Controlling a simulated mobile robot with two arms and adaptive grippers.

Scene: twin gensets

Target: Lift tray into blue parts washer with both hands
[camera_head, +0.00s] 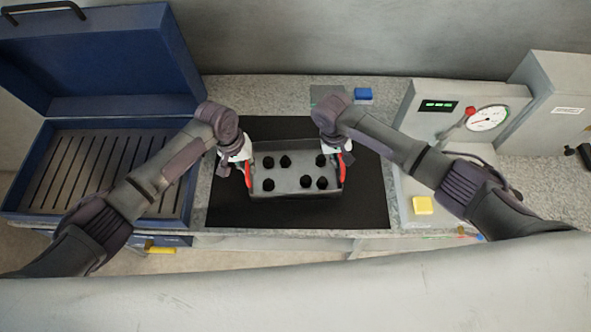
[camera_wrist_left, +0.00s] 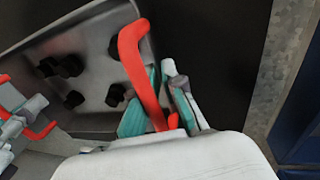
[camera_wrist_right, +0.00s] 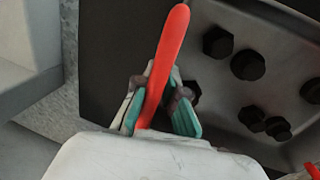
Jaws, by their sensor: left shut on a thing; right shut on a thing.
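The grey tray (camera_head: 297,158) holds several black bolt-like parts and sits over the black mat (camera_head: 230,212); I cannot tell whether it touches the mat. It has a red handle at each end. My left gripper (camera_head: 246,166) is shut on the left red handle (camera_wrist_left: 138,75), seen between its teal pads in the left wrist view. My right gripper (camera_head: 340,160) is shut on the right red handle (camera_wrist_right: 165,65), also between teal pads in the right wrist view. The blue parts washer (camera_head: 108,55) stands at the left with its lid raised, showing a slotted grey deck (camera_head: 110,175).
A grey panel with a round gauge (camera_head: 487,118) and a yellow button (camera_head: 422,205) stands to the right of the mat. A small blue block (camera_head: 363,94) lies behind the mat. A narrow strip of speckled bench separates mat and washer.

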